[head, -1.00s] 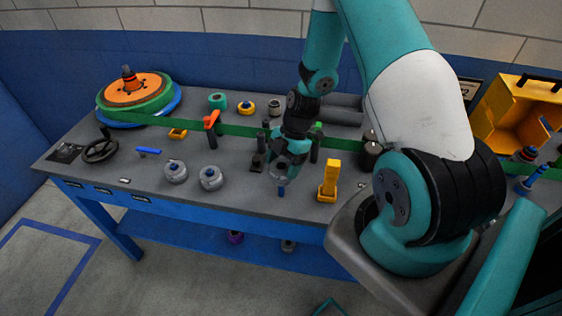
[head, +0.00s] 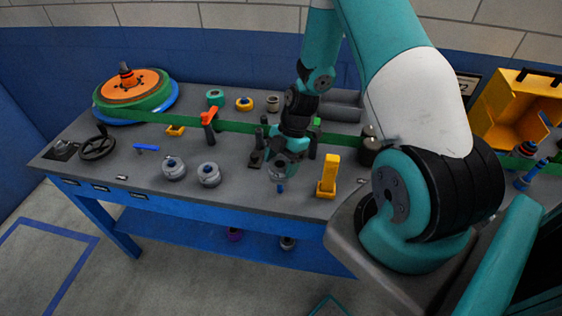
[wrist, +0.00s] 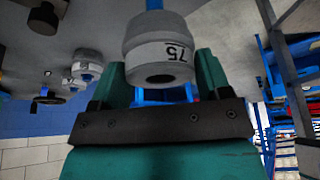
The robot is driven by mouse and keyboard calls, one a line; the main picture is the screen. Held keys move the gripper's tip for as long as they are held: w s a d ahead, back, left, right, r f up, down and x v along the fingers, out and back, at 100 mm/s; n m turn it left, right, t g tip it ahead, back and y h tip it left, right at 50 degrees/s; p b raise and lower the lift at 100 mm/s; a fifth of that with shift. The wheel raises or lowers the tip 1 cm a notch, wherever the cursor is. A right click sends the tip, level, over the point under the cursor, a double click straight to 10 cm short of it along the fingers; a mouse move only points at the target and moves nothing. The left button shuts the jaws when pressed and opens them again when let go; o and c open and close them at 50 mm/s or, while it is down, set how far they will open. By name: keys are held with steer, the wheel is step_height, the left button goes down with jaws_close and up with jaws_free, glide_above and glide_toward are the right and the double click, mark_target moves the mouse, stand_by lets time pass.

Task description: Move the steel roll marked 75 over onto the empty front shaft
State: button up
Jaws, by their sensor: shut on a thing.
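My gripper (head: 284,166) is shut on the grey steel roll (wrist: 160,52), above the front part of the bench. In the wrist view its white label reads 75, upside down, and the roll sits between my two green fingers with an open hole in its near end. A short blue shaft (head: 281,188) shows just below the roll in the head view. Blue (wrist: 153,4) also shows beyond the roll's far end in the wrist view. The roll looks roughly in line with the shaft; I cannot tell whether the shaft enters its bore.
Two grey rolls (head: 208,174) stand to the left on the bench (head: 120,195). A yellow upright block (head: 328,177) stands close on the right. Dark posts and a green band (head: 235,126) lie behind. An orange-topped reel (head: 130,88) is at far left.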

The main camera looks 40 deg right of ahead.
steer(key=shift+f+b, duration=0.65)
steer(key=shift+f, duration=0.2)
steer(key=shift+f, duration=0.1)
steer(key=shift+f+b, duration=2.15)
steer(key=shift+f, duration=0.3)
steer(key=o, duration=1.2)
steer(key=shift+r, duration=0.1)
